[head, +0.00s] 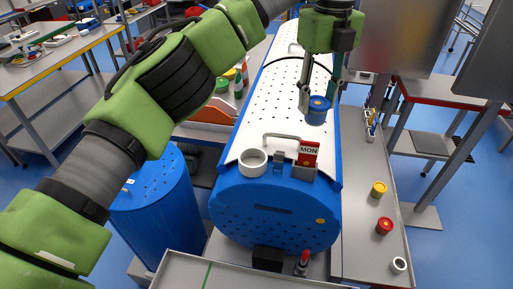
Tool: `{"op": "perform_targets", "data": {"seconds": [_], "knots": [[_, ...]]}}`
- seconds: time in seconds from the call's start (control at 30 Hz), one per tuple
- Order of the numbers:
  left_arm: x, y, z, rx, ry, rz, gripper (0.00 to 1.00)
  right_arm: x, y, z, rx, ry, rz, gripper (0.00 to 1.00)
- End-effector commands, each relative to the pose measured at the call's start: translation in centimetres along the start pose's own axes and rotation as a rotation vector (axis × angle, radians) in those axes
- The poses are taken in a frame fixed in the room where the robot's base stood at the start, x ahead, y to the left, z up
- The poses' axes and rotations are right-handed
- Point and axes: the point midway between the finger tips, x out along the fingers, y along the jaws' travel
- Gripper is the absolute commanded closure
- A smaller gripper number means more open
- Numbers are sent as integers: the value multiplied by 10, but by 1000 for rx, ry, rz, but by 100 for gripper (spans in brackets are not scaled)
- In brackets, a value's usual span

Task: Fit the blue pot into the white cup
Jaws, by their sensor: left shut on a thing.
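The blue pot (317,116) is in my left gripper (318,98), which is shut on it and points down. The pot is held upright above the white perforated top of the blue tub carrier. The white cup (253,162) is a short open ring at the near end of that top. It lies below and to the left of the pot in the picture, and the two are apart. The cup looks empty. My right gripper is not in view.
A red "MON" card (308,153) stands in a holder right of the cup. A metal handle (281,137) rises behind the cup. The right-hand grey shelf holds a yellow pot (378,189), a red pot (384,226) and a white ring (399,265). A blue drum (160,215) stands at left.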

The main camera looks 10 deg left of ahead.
Motion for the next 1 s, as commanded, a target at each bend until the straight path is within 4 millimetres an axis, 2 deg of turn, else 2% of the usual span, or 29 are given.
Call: {"op": "perform_targets", "data": {"seconds": [0.37, 0.5, 0.63, 0.77, 1.0], "knots": [[25, 57, 18, 0, 1, 2, 86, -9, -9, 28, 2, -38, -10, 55], [38, 84, 26, -2, 1, 3, 86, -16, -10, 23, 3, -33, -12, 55], [62, 103, 32, -2, 2, 4, 86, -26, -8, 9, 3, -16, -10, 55], [78, 114, 35, -2, 1, 2, 86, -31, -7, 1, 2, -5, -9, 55], [96, 129, 39, -2, 1, 4, 86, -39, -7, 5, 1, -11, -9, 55]]}}
